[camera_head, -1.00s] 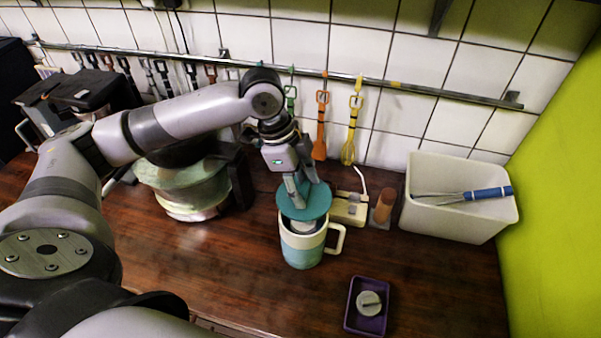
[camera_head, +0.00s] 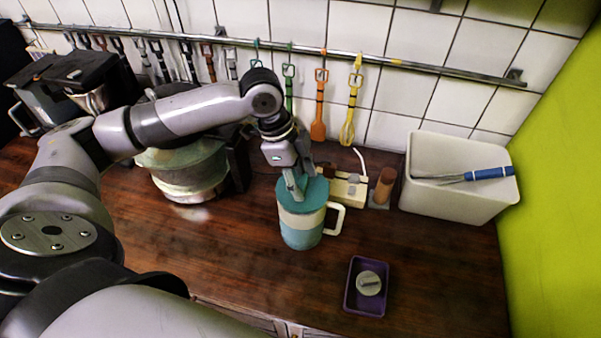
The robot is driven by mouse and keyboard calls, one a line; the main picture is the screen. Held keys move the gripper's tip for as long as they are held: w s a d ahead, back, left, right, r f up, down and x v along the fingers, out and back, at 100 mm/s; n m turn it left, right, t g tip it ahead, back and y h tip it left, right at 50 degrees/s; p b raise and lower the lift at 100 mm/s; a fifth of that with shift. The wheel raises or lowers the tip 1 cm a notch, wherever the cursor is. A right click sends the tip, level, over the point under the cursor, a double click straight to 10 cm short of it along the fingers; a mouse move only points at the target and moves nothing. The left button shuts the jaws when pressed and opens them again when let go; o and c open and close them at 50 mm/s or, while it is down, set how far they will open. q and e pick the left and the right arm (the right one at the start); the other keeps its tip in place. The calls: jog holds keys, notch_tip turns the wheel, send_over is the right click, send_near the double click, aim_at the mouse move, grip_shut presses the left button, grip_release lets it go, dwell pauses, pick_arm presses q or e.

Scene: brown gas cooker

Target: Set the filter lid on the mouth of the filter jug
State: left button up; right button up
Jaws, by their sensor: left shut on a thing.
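The filter jug (camera_head: 300,230) stands upright on the brown counter, blue-green with a cream band and a cream handle on its right. The teal filter lid (camera_head: 316,193) lies level over the jug's mouth and appears to touch the rim; the mouth is hidden under it. My left gripper (camera_head: 298,194) points down from above and is shut on the filter lid, its fingertips at the lid's top. My right gripper is not in view.
A purple tray (camera_head: 353,303) with a round grey piece (camera_head: 369,283) sits front right. A white bin (camera_head: 430,195) with a blue-handled tool stands at right. A cream block (camera_head: 347,188) and brown cylinder (camera_head: 384,184) stand behind the jug. A large pot (camera_head: 185,165) is left.

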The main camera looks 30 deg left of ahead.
pick_arm(q)
jog(key=shift+f, duration=0.25)
dwell(0.5)
jog(key=shift+f, duration=0.45)
jog(key=o, duration=1.2)
jog(key=shift+a+r, duration=0.15)
jog(key=shift+r, duration=0.25)
jog(key=v, duration=1.1)
jog(key=shift+s, duration=0.1)
